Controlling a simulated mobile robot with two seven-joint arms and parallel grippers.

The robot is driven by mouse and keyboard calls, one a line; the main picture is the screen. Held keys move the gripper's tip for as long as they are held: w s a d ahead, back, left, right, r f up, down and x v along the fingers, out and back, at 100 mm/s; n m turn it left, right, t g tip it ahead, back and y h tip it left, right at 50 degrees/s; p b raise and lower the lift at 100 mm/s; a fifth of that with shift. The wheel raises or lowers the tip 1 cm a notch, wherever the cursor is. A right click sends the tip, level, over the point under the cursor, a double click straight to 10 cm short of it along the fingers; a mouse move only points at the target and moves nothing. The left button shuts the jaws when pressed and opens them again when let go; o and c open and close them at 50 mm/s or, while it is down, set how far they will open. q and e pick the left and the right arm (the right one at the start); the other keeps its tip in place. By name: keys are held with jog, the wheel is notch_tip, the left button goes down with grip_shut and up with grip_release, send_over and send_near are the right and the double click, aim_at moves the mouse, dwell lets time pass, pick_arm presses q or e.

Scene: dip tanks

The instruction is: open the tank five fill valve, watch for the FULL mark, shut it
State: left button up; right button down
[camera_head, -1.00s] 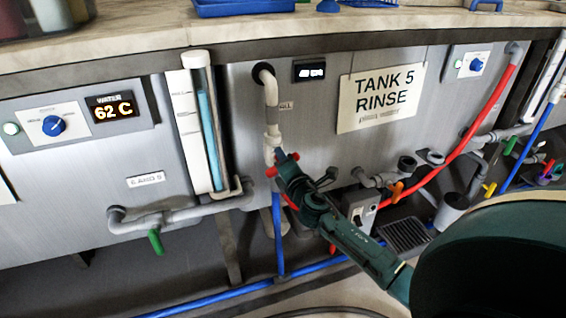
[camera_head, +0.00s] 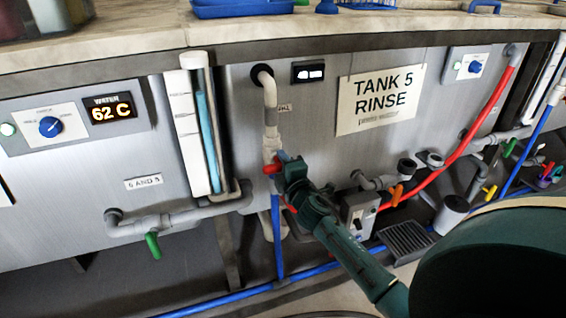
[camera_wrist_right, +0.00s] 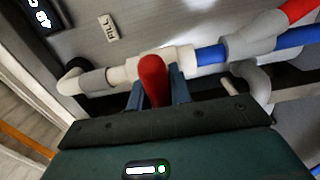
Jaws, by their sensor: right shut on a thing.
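The tank five front carries the TANK 5 RINSE sign (camera_head: 380,98). The fill pipe (camera_head: 269,95) runs down the panel beside a small label and meets the blue pipe (camera_head: 277,235). The red valve handle (camera_head: 271,168) sits at its lower end. My right gripper (camera_head: 281,170) is shut on it; in the wrist view the red handle (camera_wrist_right: 152,78) stands between the two blue fingers. The level gauge (camera_head: 184,130) is a white strip with a tube of blue liquid (camera_head: 209,135), reaching near the upper tick. Its tick labels are too small to read. My left gripper is not in view.
A green-handled drain valve (camera_head: 153,246) hangs at left. An orange-handled valve (camera_head: 396,195), a red hose (camera_head: 470,142) and a switch box (camera_head: 358,212) are right of my gripper. The worktop edge (camera_head: 130,42) runs above. A floor grate (camera_head: 405,238) lies below.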

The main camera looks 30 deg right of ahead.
jog(key=c, duration=1.3)
grip_release()
jog(key=shift+s, duration=0.1)
jog(key=p+v, duration=0.1)
jog(key=v, duration=1.2)
jog(key=shift+d, duration=0.1)
jog(key=shift+s+f, duration=0.1)
